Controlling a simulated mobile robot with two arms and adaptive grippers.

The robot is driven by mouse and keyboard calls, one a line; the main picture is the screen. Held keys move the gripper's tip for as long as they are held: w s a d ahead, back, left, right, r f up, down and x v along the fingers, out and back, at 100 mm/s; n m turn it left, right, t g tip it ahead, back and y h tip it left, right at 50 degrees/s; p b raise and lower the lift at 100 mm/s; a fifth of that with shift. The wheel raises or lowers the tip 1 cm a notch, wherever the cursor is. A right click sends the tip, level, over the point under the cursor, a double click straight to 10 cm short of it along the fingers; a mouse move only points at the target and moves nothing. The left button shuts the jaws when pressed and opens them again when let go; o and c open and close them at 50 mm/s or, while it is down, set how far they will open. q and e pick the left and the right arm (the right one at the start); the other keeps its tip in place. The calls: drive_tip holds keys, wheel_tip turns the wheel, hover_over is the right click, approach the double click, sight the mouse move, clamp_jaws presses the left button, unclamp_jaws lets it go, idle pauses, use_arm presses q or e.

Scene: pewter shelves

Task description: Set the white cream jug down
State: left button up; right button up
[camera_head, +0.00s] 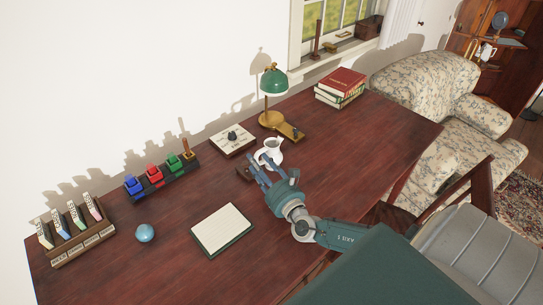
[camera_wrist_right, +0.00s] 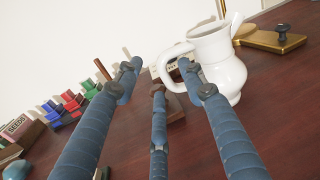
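The white cream jug (camera_head: 270,152) is upright at the middle of the dark red desk, with no clear gap beneath it. It also shows in the right wrist view (camera_wrist_right: 220,65), its handle turned toward my fingers. My right gripper (camera_head: 263,170) reaches in from the front right, with its fingertips just beside the jug. In the right wrist view its fingers (camera_wrist_right: 165,80) are spread apart. The right finger overlaps the jug's side and handle; whether it touches them I cannot tell. My left gripper is not in view.
A green lamp (camera_head: 273,83) on a brass base stands behind the jug. A white-topped box (camera_head: 232,139) and a small brown block (camera_head: 245,174) are close by. A notepad (camera_head: 222,230), blue ball (camera_head: 145,233) and coloured racks are left. Books (camera_head: 341,84) are back right; the desk's right side is clear.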

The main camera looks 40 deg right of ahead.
clamp_jaws()
drive_tip(key=shift+r, duration=0.1)
drive_tip(key=shift+r, duration=0.1)
